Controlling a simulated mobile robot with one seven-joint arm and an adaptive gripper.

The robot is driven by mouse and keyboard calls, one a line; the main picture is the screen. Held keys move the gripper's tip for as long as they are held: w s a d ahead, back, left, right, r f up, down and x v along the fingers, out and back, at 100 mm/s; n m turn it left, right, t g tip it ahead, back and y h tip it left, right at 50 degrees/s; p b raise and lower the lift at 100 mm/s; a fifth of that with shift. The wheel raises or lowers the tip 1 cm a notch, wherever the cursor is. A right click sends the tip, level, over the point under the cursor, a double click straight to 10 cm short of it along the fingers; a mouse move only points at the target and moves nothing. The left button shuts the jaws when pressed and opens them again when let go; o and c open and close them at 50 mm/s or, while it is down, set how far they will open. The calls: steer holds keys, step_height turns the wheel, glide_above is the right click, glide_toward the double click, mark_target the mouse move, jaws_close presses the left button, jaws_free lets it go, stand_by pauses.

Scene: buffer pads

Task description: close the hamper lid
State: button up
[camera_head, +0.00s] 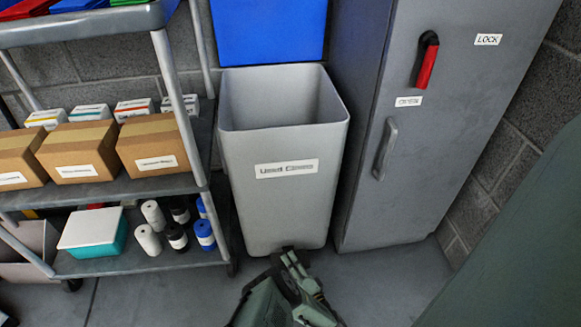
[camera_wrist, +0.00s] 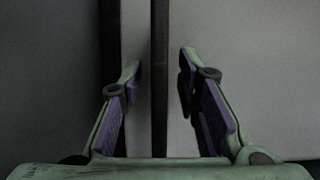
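The grey hamper (camera_head: 283,195) stands upright on the floor in the middle of the head view, with a label on its front. Its blue lid (camera_head: 268,32) is raised upright behind the open mouth, its top cut off by the picture edge. The inside that shows looks empty. My gripper (camera_head: 290,258) is at the bottom centre of the head view, overlapping the hamper's lower front edge in the picture and far below the lid. In the wrist view my gripper (camera_wrist: 160,78) has its two purple-padded fingers apart, with nothing held between them.
A grey cabinet (camera_head: 425,130) with a red-handled lock stands close on the hamper's right. A shelf cart (camera_head: 110,189) with boxes and bottles stands close on its left. Bare floor (camera_head: 385,280) lies in front. The wrist view shows dim grey surfaces split by dark vertical strips.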

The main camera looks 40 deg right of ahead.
jaws_close()
stand_by(0.7)
